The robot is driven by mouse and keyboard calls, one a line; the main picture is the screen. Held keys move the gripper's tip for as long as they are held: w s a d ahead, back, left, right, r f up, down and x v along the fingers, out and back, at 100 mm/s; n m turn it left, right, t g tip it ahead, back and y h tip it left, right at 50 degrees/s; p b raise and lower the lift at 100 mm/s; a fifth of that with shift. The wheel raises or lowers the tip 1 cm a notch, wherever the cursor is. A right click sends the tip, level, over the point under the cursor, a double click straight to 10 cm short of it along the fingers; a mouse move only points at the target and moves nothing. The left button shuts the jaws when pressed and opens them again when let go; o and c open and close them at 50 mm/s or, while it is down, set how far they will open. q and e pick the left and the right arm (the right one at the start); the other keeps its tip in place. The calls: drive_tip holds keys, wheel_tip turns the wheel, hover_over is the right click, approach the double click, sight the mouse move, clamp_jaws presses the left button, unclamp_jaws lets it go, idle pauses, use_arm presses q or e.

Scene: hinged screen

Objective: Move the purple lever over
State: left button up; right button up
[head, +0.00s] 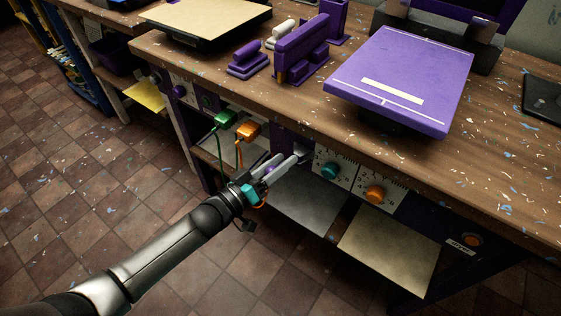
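My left gripper (286,158) reaches from the lower left to the front panel under the workbench edge. Its two pale grey fingers lie close together, with a small gap between them. A small rounded purple piece (269,170), perhaps the lever's knob, shows between the fingers near their base. The fingers cover most of it, so I cannot tell whether they grip it. The fingertips are at a dark purple panel section, left of the teal knob. My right gripper is not in view.
Green (224,119) and orange (247,131) plugs with cables sit left of my gripper. A teal knob (330,170) and an orange knob (375,194) are to its right. A purple hinged screen (402,80) lies on the bench (500,160). Shelves sit below; the tiled floor is open at left.

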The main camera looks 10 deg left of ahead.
use_arm(q)
drive_tip(key=shift+o, duration=0.6)
drive_tip(key=shift+d, duration=0.15)
drive_tip(key=shift+s, duration=0.2)
drive_tip(key=p+v, duration=0.3)
drive_tip(key=v, duration=1.2)
drive_tip(key=shift+p, duration=0.4)
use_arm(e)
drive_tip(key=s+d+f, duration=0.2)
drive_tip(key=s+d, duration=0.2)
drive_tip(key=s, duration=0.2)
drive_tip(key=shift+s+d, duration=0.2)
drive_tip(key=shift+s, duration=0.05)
use_arm(q)
drive_tip(key=shift+w, duration=0.1)
